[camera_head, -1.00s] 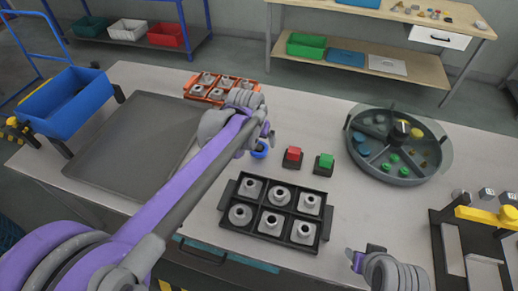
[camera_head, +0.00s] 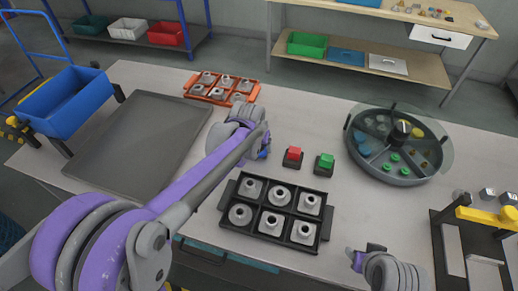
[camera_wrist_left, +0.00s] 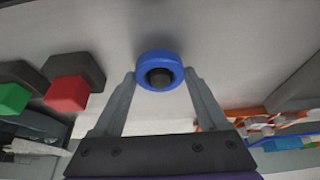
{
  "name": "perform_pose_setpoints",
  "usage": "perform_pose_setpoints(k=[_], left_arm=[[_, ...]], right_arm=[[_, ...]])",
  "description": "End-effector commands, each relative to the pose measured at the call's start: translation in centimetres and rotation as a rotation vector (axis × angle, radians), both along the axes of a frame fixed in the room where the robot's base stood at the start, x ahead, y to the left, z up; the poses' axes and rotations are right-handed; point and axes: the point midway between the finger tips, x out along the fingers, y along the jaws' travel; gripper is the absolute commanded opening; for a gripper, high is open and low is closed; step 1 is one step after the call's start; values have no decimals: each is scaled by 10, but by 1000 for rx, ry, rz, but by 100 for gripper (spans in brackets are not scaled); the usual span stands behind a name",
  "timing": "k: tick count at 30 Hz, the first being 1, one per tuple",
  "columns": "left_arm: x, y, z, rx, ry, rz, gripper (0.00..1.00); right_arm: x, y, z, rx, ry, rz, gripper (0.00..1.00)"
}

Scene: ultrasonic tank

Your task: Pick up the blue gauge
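The blue gauge (camera_head: 263,154) is a small blue ring with a dark centre, low by the table top, left of the red button. My left gripper (camera_head: 262,148) is down at it and hides part of it. In the left wrist view the ring (camera_wrist_left: 160,56) sits between the two fingertips of this gripper (camera_wrist_left: 160,76), one finger on each side. The fingertips are very close to its sides; I cannot tell whether they press on it. My right gripper (camera_head: 364,256) is at the lower right, fingers apart and empty, away from the gauge.
A red button (camera_head: 293,153) and a green button (camera_head: 325,161) stand just right of the gauge. A black tray (camera_head: 225,203) of grey parts lies in front, an orange tray (camera_head: 254,92) behind. A round divided tray (camera_head: 404,181) is at right, a flat grey tray (camera_head: 130,150) at left.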

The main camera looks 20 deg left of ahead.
Motion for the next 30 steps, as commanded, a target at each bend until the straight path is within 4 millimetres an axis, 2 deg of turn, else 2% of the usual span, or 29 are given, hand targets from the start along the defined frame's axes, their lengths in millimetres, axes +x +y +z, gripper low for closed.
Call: perform_pose_setpoints(k=[1,8,17,30], left_arm=[[0,0,0,0,0,0,42],[0,0,0,0,0,0,2],[0,0,7,0,-1,0,2],[0,0,86,0,-1,0,2]], right_arm=[[0,0,0,0,0,0,50],[0,0,0,0,0,0,50],[0,0,1,0,-1,0,50],[3,0,7,0,-5,0,50]])
